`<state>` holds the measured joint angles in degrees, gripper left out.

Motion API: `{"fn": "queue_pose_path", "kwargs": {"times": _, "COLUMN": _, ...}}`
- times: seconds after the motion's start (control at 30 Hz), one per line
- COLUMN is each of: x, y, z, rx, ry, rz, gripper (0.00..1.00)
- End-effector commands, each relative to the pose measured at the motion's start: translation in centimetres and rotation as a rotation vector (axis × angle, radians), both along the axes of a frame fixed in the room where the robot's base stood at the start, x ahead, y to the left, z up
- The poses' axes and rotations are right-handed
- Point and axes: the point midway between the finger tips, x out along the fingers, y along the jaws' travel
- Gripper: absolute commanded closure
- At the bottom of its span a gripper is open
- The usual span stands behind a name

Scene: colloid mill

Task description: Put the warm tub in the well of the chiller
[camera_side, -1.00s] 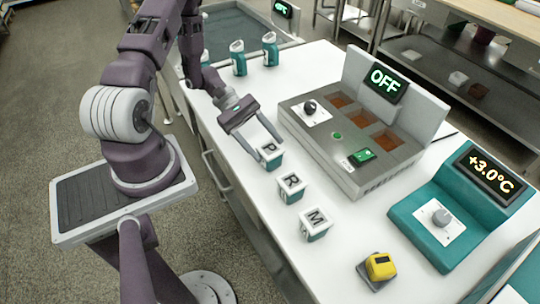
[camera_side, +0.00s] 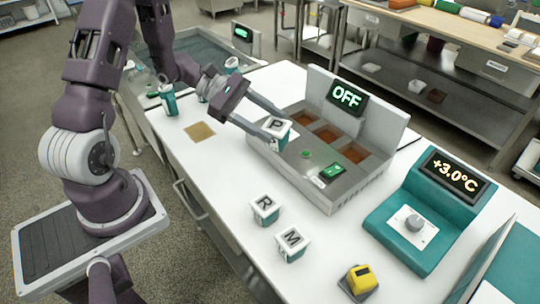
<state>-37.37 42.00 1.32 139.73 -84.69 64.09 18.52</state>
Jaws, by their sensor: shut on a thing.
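My gripper (camera_side: 280,127) is shut on a small white tub marked P (camera_side: 278,133), with a teal lower part. It holds the tub above the front left part of a grey machine (camera_side: 345,199) whose display reads OFF. Two similar tubs, marked R (camera_side: 265,209) and M (camera_side: 292,243), stand on the white table. Nothing visible marks which tub is warm. A teal unit (camera_side: 390,235) with a +3.0°C display (camera_side: 457,175), which looks like the chiller, stands at the right. A grey knob on a white plate (camera_side: 413,223) shows on it; I cannot make out a well there.
The grey machine has several reddish-brown recesses (camera_side: 327,135) and a tall back panel. A yellow device (camera_side: 361,279) sits near the front edge. Teal bottles (camera_side: 168,98) stand at the back left. A tan square (camera_side: 199,132) lies on the table.

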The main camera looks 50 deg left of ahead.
Motion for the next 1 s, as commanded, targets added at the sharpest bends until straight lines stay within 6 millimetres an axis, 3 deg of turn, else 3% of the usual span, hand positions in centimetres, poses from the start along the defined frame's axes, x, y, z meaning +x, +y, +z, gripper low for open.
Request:
{"fn": "queue_pose_path", "kwargs": {"times": 0.13, "x": 1.9, "y": -1.1, "z": 1.1, "rx": -0.003, "ry": 0.001, "rz": 0.091, "gripper": 1.0}}
{"fn": "queue_pose_path", "kwargs": {"times": 0.37, "x": 2.2, "y": -1.2, "z": 1.2, "rx": -0.003, "ry": 0.002, "rz": 0.11, "gripper": 1.0}}
{"fn": "queue_pose_path", "kwargs": {"times": 0.47, "x": 2.6, "y": -2.5, "z": 0.9, "rx": -0.005, "ry": 0.007, "rz": 0.072, "gripper": 1.0}}
{"fn": "queue_pose_path", "kwargs": {"times": 0.57, "x": 3.3, "y": -5.6, "z": 0.3, "rx": -0.008, "ry": 0.019, "rz": -0.016, "gripper": 1.0}}
{"fn": "queue_pose_path", "kwargs": {"times": 0.83, "x": 3.7, "y": -18.0, "z": -1.9, "rx": -0.013, "ry": 0.061, "rz": -0.319, "gripper": 1.0}}
{"fn": "queue_pose_path", "kwargs": {"times": 0.9, "x": 3.3, "y": -20.4, "z": -2.3, "rx": -0.011, "ry": 0.07, "rz": -0.375, "gripper": 1.0}}
{"fn": "queue_pose_path", "kwargs": {"times": 1.0, "x": 2.9, "y": -22.3, "z": -2.8, "rx": -0.01, "ry": 0.078, "rz": -0.419, "gripper": 1.0}}
